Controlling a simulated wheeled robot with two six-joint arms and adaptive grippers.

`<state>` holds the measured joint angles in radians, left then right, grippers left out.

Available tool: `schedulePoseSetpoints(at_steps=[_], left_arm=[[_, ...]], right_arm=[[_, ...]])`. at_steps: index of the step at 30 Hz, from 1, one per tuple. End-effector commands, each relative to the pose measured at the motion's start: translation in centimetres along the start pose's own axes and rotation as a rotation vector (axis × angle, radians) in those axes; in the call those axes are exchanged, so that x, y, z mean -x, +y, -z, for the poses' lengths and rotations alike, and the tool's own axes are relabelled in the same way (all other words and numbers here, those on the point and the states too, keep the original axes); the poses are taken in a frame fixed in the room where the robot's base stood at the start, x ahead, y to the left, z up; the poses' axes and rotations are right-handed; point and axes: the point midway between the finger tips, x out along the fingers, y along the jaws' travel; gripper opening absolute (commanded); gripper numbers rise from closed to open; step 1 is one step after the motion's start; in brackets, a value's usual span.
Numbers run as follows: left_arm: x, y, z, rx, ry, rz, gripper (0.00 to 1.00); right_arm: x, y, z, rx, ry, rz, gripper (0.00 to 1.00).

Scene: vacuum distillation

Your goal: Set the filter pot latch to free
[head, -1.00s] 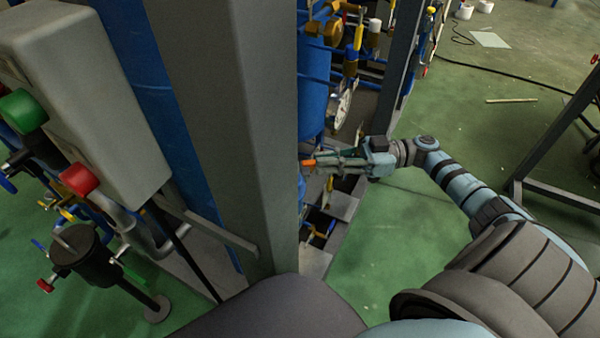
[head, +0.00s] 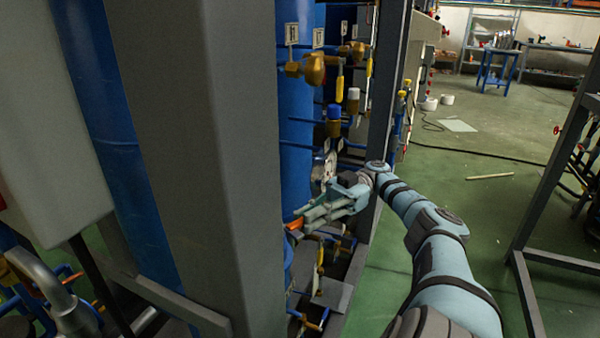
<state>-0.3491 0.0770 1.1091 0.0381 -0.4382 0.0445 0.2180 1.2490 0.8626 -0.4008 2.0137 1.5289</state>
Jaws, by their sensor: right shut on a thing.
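My right gripper (head: 302,221) reaches in from the right, past the grey post, to the side of the blue vessel (head: 296,120). Its fingers are shut on a small orange part (head: 294,224), which looks to be the filter pot latch. Only a bit of the orange part shows at the fingertips; the fingers hide the rest. The filter pot below it shows only as a blue curved edge, partly behind the wide grey post. My left gripper is not in view.
A wide grey post (head: 205,150) stands close on the left, and a thinner post (head: 382,90) stands behind my right forearm. Brass valves (head: 308,70) and a round gauge (head: 325,165) sit above the gripper. Green floor (head: 480,215) is open to the right.

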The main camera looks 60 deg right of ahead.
Motion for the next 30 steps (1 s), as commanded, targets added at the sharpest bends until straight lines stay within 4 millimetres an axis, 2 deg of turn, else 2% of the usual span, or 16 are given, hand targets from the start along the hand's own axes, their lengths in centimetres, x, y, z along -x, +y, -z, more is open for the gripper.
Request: schedulePoseSetpoints(at_steps=[9,10,13,23,26,30], left_arm=[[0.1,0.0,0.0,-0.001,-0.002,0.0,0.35],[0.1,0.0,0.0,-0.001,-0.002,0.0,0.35],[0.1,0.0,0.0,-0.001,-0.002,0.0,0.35],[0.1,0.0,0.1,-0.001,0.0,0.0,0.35],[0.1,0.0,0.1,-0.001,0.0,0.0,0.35],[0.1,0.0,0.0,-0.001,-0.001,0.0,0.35]], right_arm=[[-0.1,0.0,-0.1,-0.004,-0.004,0.002,0.0],[-0.1,0.0,-0.1,-0.004,-0.004,0.003,0.16],[-0.1,0.0,-0.1,-0.003,-0.003,0.003,0.32],[-0.1,0.1,0.2,-0.002,-0.003,0.003,0.33],[0.0,0.1,1.5,-0.001,-0.005,0.003,0.33],[-0.1,0.0,5.0,-0.002,-0.008,0.004,0.33]])
